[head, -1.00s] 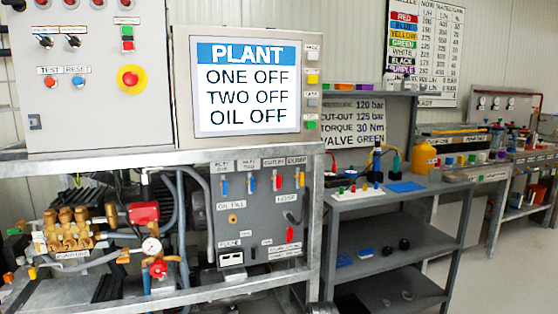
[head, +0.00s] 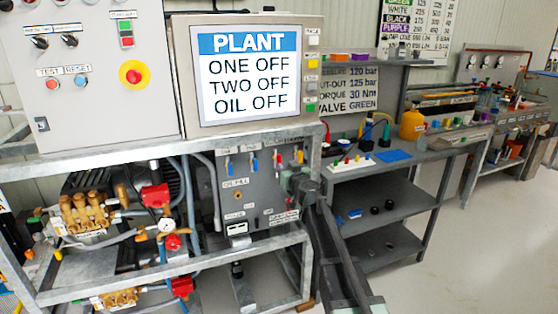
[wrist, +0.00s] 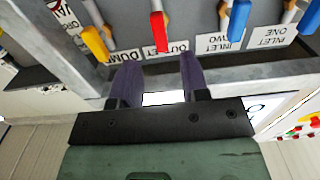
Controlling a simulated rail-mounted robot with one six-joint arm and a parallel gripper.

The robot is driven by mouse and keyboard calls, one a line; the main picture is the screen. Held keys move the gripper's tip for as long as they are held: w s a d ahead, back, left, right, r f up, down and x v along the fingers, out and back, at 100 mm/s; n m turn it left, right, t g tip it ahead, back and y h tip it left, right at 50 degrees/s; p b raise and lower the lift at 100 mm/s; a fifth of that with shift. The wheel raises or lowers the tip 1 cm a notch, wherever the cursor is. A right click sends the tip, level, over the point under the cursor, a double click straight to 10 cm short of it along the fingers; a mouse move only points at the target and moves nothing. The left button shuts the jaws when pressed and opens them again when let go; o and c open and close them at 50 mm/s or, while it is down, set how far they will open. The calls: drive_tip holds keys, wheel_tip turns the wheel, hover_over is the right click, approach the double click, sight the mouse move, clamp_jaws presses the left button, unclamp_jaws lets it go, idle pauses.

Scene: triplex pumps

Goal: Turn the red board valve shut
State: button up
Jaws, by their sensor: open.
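The red board valve handle (head: 277,157) hangs roughly vertical on the grey valve board, between a blue handle (head: 252,161) and a yellow handle (head: 300,156). In the wrist view, the red handle (wrist: 158,32) lies ahead of my gripper (wrist: 158,72), in line with the gap between its two fingers. The fingers are open and empty. I cannot tell whether the fingertips overlap the handle in depth. In the head view my gripper (head: 287,178) is at the board's right side, just below the red and yellow handles.
In the wrist view, the yellow handle (wrist: 95,42) is left of the red one and a blue handle (wrist: 239,20) is right of it. A metal frame rail (head: 235,248) runs below the board. A grey shelf unit (head: 385,215) stands to the right; open floor lies beyond.

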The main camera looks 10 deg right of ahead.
sight(280, 160)
drive_tip(key=x, duration=0.7)
drive_tip(key=shift+w, duration=0.1)
clamp_jaws()
